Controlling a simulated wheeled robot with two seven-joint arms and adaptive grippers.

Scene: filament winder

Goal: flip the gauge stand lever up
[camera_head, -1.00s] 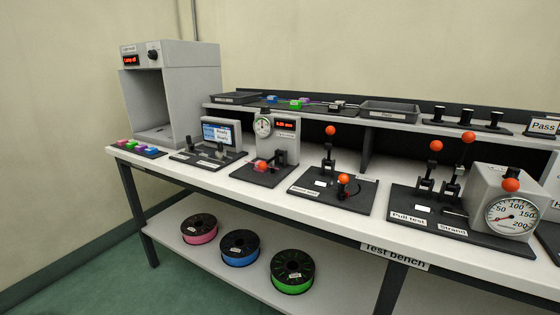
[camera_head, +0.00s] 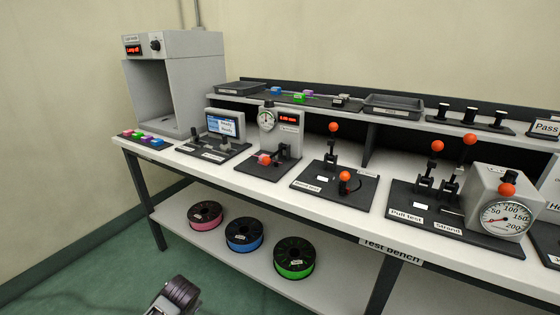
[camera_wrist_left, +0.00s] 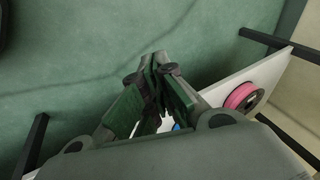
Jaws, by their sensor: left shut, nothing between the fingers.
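The gauge stand (camera_head: 283,138) is a grey block with a round dial and a red digital display on a black base, left of centre on the bench. An orange-red knob (camera_head: 264,159) sits low at its front, apparently the lever's end; the lever's arm is too small to make out. Part of my left arm shows at the bottom edge of the head view, well below and in front of the bench. In the left wrist view my left gripper (camera_wrist_left: 155,65) is shut and empty, over green floor. My right gripper is not in view.
Other orange-knobbed levers stand to the right on the bend (camera_head: 335,187) and pull test bases. A screen unit (camera_head: 222,125) stands left of the gauge stand. Filament spools (camera_head: 294,257) lie on the lower shelf (camera_head: 330,287). The floor in front is clear.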

